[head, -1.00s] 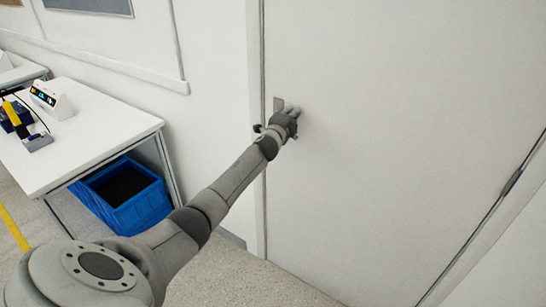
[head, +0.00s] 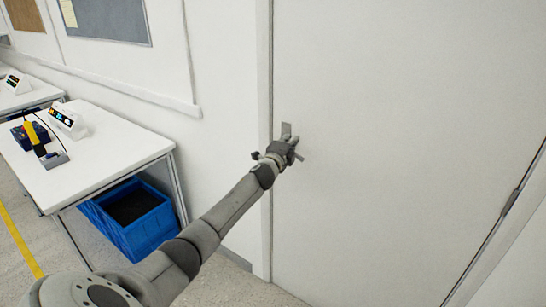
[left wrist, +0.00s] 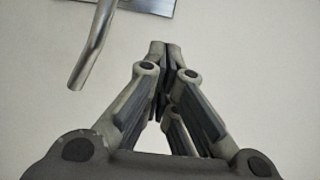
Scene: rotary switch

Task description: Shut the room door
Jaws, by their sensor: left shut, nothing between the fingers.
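The room door (head: 400,130) is a wide white panel. Its left edge lies close along the frame (head: 265,200); I cannot tell if it is fully flush. The metal door handle (head: 287,129) is near that left edge, partly hidden by my left gripper (head: 294,149). In the left wrist view the bent lever (left wrist: 92,50) and its plate (left wrist: 150,5) are at the upper left. My left gripper's fingertips (left wrist: 165,48) are together, to the right of the lever, with nothing between them and the pale door surface beyond. My right gripper is not in view.
A white table (head: 100,160) with devices stands left of the door, with a blue crate (head: 150,235) under it. A board (head: 105,20) hangs on the wall. The door's hinge side (head: 510,203) is at the right. Floor by the door looks clear.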

